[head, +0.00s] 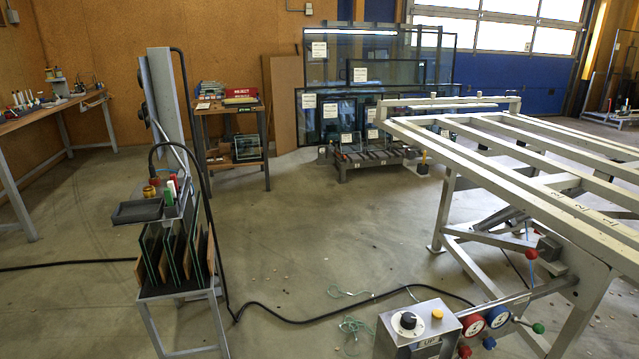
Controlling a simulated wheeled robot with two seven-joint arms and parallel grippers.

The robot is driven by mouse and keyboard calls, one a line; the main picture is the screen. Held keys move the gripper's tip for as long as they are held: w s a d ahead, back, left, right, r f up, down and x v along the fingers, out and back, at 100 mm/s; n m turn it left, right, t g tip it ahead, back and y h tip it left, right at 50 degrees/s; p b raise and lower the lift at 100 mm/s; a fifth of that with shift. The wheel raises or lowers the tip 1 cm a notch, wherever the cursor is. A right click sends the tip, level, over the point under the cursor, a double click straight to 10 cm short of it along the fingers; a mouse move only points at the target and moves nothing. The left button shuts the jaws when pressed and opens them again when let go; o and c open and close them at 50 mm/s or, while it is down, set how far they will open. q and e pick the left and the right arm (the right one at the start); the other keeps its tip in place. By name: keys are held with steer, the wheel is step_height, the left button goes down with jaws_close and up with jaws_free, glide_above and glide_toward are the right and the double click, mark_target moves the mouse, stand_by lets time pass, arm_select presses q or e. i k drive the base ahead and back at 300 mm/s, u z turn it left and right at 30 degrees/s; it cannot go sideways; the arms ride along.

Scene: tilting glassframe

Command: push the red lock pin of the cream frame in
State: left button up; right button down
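The cream frame (520,171) stands at the right, a slatted top on grey legs, cut off by the right edge. A red knob (531,253) shows below its top, beside a dark grey block (549,247) on the support. It looks like the red lock pin; I cannot tell how far in it sits. Another small red knob (464,350) is low, next to the control box. Neither of my grippers is in view.
A grey control box (416,328) with a black dial and yellow button stands at the front, beside red and blue gauges (485,320). A black cable (330,311) and green cords lie on the floor. A glass rack (180,250) stands left; the middle floor is mostly free.

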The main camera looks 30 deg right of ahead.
mark_target(530, 254)
steer(key=z, duration=0.35)
steer(key=i, duration=1.9)
steer(key=z, duration=1.75)
steer(key=i, duration=1.25)
steer(key=z, duration=0.8)
